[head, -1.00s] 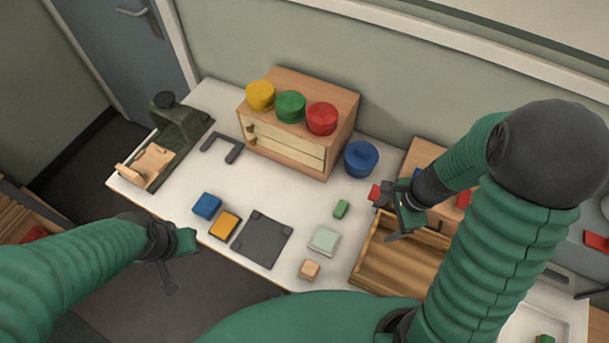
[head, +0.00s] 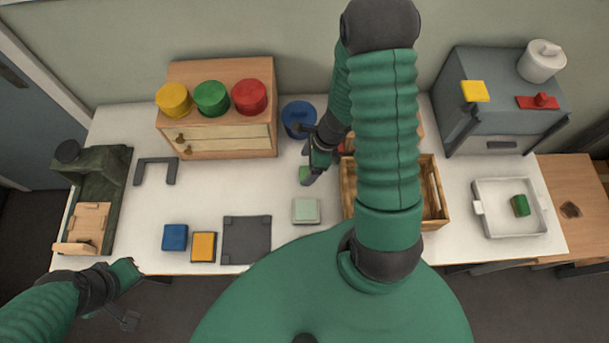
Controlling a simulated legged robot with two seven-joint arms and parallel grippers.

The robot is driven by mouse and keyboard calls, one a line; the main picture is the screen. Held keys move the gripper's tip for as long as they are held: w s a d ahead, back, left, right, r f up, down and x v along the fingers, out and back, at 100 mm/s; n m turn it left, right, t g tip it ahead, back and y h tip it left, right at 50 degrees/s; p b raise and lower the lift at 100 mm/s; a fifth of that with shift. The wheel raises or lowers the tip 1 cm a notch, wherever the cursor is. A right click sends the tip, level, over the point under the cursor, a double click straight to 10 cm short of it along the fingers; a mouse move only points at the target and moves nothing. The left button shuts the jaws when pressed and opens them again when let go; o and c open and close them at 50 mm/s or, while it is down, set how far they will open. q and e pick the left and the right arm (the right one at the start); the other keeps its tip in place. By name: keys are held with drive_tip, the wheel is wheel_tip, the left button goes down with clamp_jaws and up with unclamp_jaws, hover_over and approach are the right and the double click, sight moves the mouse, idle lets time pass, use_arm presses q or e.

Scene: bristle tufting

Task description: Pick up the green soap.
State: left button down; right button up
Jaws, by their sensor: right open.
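A small green block (head: 304,174), which looks like the green soap, lies on the white table in the middle of the head view. My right gripper (head: 313,176) is open right beside it and partly covers it. I cannot tell whether they touch. Another green block (head: 520,205) sits inside a white tray (head: 484,231) at the right. A pale green square piece (head: 306,211) lies nearer to me. My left gripper (head: 126,300) is off the table's front left edge, away from these things; its jaw opening is unclear.
A wooden crate (head: 436,200) stands just right of my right gripper, partly behind my arm. A blue round container (head: 298,118) and a wooden drawer cabinet (head: 222,142) stand behind. A blue block (head: 175,237), an orange block (head: 203,246) and a dark mat (head: 246,240) lie front left.

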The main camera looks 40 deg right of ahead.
sight(306, 173)
drive_tip(key=shift+b+x, duration=0.35)
drive_tip(key=shift+x, duration=0.7)
wheel_tip(306, 173, down, 3)
drive_tip(key=shift+b, duration=0.55)
drive_tip(key=shift+d+f, duration=0.15)
drive_tip(key=shift+f, duration=0.2)
drive_tip(key=shift+d, duration=0.3)
drive_tip(key=shift+w+a+r, duration=0.1)
drive_tip(key=shift+a, duration=0.3)
drive_tip(key=c, duration=1.4)
use_arm(q)
drive_tip(key=shift+a+f, duration=0.2)
drive_tip(key=shift+f, duration=0.8)
use_arm(e)
drive_tip(key=shift+d, duration=0.2)
drive_tip(key=shift+c, duration=0.3)
